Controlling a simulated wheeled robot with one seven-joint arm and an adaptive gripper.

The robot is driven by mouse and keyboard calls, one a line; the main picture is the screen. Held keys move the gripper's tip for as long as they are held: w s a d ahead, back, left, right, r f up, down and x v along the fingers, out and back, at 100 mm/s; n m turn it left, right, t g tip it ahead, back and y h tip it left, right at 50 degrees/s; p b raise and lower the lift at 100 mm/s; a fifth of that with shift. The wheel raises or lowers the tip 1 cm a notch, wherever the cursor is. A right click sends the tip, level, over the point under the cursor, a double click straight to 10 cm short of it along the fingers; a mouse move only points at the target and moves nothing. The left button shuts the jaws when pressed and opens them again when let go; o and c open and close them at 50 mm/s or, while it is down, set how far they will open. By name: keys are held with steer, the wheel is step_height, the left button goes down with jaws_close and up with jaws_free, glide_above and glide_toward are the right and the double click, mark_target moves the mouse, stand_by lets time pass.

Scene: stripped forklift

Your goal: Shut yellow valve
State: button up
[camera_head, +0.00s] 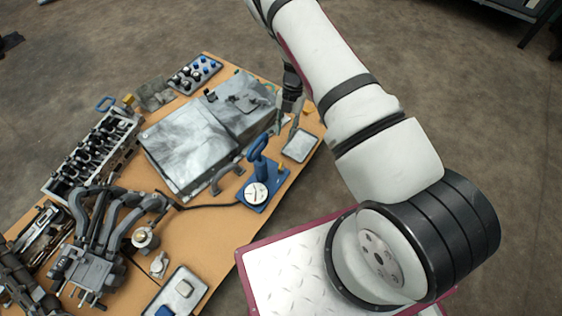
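A small yellow part (281,171) sits on the right side of the blue hand pump (257,172), which has a white round gauge at its front. Another yellow part (128,100) stands at the far left, near a blue handle. Both are too small to tell which is the valve. My gripper (285,131) points down above the table's right side, behind the pump and apart from both yellow parts. Its two fingers look spread, with nothing seen between them.
Large grey metal boxes (188,145) fill the table's middle, left of my gripper. A small grey tray (299,146) lies close to its right. An engine head (92,152) and pipes crowd the left. A black hose runs left from the pump. The front middle tabletop (205,240) is clear.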

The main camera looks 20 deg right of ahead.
mark_target(281, 164)
steer(key=b+x, duration=0.1)
steer(key=x, duration=0.3)
steer(key=b+x, duration=0.2)
steer(key=x, duration=0.3)
steer(key=b+x, duration=0.2)
steer(key=x, duration=0.3)
steer(key=shift+s+d, duration=0.1)
steer(key=shift+s, duration=0.3)
steer(key=shift+c, duration=0.3)
jaws_close()
